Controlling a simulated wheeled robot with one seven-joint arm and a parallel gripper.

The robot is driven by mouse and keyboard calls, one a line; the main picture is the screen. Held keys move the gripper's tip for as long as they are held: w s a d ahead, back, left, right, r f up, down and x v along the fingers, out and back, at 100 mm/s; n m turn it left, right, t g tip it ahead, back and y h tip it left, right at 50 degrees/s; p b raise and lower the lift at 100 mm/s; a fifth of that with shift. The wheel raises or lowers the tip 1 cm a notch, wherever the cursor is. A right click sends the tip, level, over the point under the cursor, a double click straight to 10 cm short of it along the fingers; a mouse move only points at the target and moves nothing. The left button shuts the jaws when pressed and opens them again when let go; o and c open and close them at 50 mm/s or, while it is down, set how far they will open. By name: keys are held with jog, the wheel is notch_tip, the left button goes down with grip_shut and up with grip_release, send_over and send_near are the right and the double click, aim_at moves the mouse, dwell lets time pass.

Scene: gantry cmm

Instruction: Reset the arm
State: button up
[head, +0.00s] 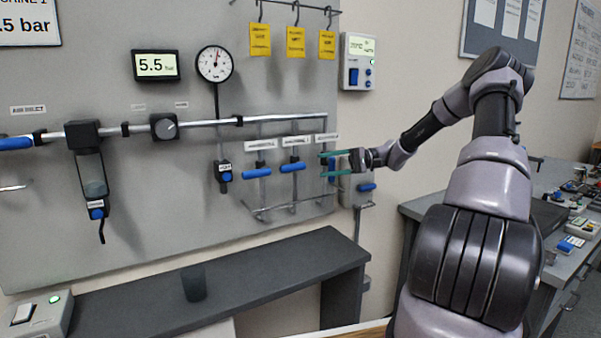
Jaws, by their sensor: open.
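My arm reaches from the lower right up to an elbow and then down and left toward the wall panel. My gripper (338,164) is at the panel's right side, with its two green fingers apart, one above the other. A blue valve handle (331,170) shows between or just behind the fingers; I cannot tell whether they touch it. Two more blue handles, a middle one (292,167) and a left one (257,173), lie to the left of the gripper and are roughly level.
A pipe (285,119) runs across the panel, with a round gauge (214,64) and a 5.5 bar display (156,65) above. A control box (358,62) hangs above the gripper. A dark shelf (290,262) lies below. A cluttered bench (425,208) stands right.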

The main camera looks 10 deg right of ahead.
jog(key=s+a+r+g+h, duration=0.1)
jog(key=s+a+r+h, duration=0.2)
jog(key=s+h, duration=0.25)
jog(key=s+a+r+h, duration=0.2)
jog(key=s+a+h, duration=0.2)
jog(key=s, duration=0.3)
jog(key=s+d+r+t+h, duration=0.2)
jog(key=s+r, duration=0.4)
jog(key=s, duration=0.4)
jog(key=s+d+r+m+t+h, duration=0.1)
jog(key=s+d+r+t+h, duration=0.1)
jog(key=s+r+t, duration=0.3)
jog(key=s+r+h, duration=0.1)
jog(key=s, duration=0.3)
jog(key=shift+s, duration=0.35)
jog(key=shift+h, duration=0.25)
